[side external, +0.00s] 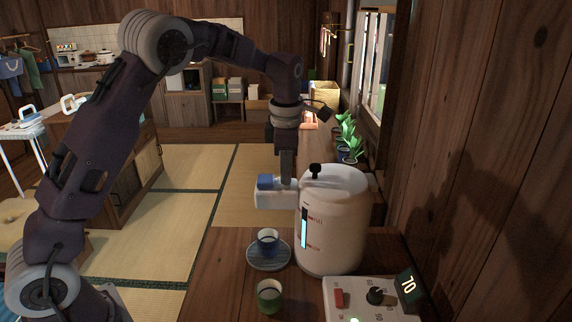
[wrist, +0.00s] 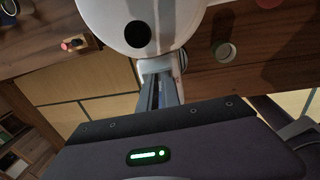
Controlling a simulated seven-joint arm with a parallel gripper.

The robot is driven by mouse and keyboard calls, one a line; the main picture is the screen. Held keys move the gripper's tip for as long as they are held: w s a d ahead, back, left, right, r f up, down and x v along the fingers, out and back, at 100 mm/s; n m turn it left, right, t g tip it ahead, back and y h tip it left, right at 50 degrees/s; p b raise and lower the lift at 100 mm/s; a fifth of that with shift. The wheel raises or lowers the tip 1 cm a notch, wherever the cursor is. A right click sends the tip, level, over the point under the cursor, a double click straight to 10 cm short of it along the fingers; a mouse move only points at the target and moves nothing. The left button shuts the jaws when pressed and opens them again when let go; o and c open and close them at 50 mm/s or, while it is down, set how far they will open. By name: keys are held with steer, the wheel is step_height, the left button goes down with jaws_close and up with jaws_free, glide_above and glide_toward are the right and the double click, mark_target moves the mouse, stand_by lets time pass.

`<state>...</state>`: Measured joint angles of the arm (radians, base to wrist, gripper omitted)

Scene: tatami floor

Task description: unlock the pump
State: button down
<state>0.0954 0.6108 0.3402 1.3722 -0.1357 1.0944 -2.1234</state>
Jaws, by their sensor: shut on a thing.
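The pump is a white pot (side external: 333,225) standing upright on the wooden counter. It has a black knob (side external: 315,170) on its lid, a lit level strip on its side, and a white spout head (side external: 270,198) with a blue button (side external: 266,181) on the left. My gripper (side external: 287,180) points down at the spout head, just left of the knob. In the wrist view, its fingers (wrist: 160,92) are close together against the white part below the pot, which shows the black knob (wrist: 138,34). The exact part between the fingers is hidden.
A green cup (side external: 270,295) stands nearer. A white control box (side external: 350,300) with red switch, black dial and "70" display sits right. Plants (side external: 347,140) and a wooden wall are behind.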

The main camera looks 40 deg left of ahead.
step_height(320, 180, up, 14)
steer(key=s+d, duration=0.1)
steer(key=shift+s+d, duration=0.1)
steer(key=shift+t+y, duration=0.3)
steer(key=f, duration=0.4)
steer(key=w+a+f, duration=0.1)
steer(key=f, duration=0.4)
steer(key=w+a+f, duration=0.1)
steer(key=f, duration=0.3)
steer(key=shift+w+f, duration=0.1)
steer(key=shift+f, duration=0.2)
steer(key=shift+w+a+f, duration=0.1)
steer(key=shift+a+f, duration=0.1)
steer(key=shift+f, duration=0.1)
steer(key=shift+d, duration=0.1)
